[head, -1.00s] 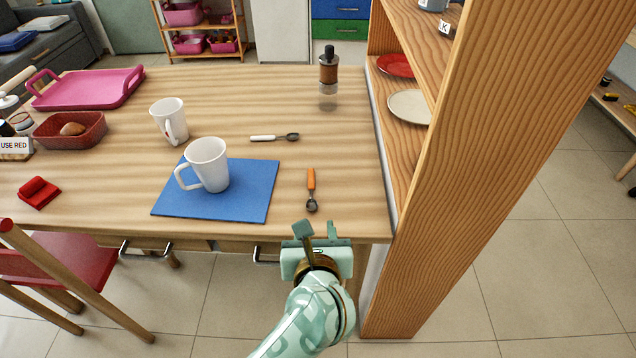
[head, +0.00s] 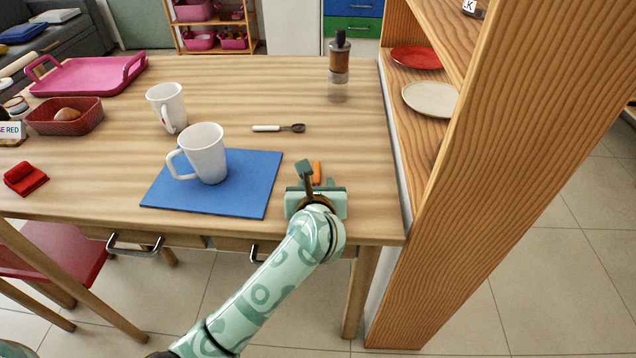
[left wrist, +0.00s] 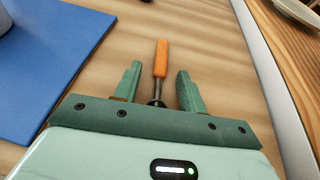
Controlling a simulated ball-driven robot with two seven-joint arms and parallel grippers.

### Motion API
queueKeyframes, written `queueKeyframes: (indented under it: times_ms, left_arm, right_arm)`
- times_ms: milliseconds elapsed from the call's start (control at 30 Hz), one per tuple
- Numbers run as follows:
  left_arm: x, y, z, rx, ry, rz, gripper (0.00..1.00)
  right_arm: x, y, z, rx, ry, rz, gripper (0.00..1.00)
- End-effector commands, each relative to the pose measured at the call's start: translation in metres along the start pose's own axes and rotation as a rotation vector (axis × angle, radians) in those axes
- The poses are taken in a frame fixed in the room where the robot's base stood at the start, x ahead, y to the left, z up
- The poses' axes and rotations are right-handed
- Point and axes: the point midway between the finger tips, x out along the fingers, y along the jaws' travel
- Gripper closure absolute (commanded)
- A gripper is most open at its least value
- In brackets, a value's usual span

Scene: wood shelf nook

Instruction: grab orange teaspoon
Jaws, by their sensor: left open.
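The orange teaspoon (left wrist: 161,62) lies on the table with its handle pointing away from me. My left gripper (left wrist: 158,88) is open and empty, with a gap on each side of the teaspoon. It also shows in the head view (head: 317,178), over the table's front right part. My right gripper is not in view.
A blue mat (head: 262,165) with a white mug (head: 206,155) lies just left of the gripper. A white-handled spoon (head: 268,128) lies farther back. A wooden shelf (head: 480,170) rises at the right table edge. Bare table (head: 345,130) lies behind the teaspoon.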

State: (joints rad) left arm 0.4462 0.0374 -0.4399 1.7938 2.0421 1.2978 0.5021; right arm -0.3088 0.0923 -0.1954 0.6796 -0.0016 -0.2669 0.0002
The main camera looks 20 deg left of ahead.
Motion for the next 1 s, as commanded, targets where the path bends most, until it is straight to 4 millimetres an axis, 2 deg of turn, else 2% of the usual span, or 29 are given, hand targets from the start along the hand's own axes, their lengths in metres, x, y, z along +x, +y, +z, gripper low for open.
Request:
queueKeyframes:
  times_ms: [100, 233, 367, 400, 733, 833, 900, 1000]
  left_arm:
    - [0.003, 0.0, 0.001, -0.001, -0.001, -0.001, 0.59]
    - [0.002, 0.0, 0.002, -0.001, -0.002, -0.001, 0.59]
    - [0.002, 0.0, 0.002, -0.001, -0.002, -0.001, 0.95]
    - [0.002, 0.0, 0.001, -0.001, -0.001, -0.001, 1.0]
    - [0.0, 0.0, 0.006, -0.002, -0.003, -0.001, 1.0]
    - [-0.007, -0.001, 0.022, -0.005, -0.006, -0.002, 1.0]
    - [-0.014, -0.001, 0.038, -0.006, -0.008, -0.004, 1.0]
    - [-0.024, -0.001, 0.061, -0.007, -0.009, -0.003, 1.0]
  right_arm:
    - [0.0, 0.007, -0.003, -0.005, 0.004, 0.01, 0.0]
    - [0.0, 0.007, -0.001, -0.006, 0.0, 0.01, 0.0]
    - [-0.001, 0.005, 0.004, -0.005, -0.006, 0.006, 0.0]
    - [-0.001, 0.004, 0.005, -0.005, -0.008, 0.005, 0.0]
    - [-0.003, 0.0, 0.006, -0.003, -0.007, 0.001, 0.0]
    - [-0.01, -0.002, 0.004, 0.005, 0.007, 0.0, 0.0]
    - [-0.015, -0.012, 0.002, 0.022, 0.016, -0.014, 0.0]
    - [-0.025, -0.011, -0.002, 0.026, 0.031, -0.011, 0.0]
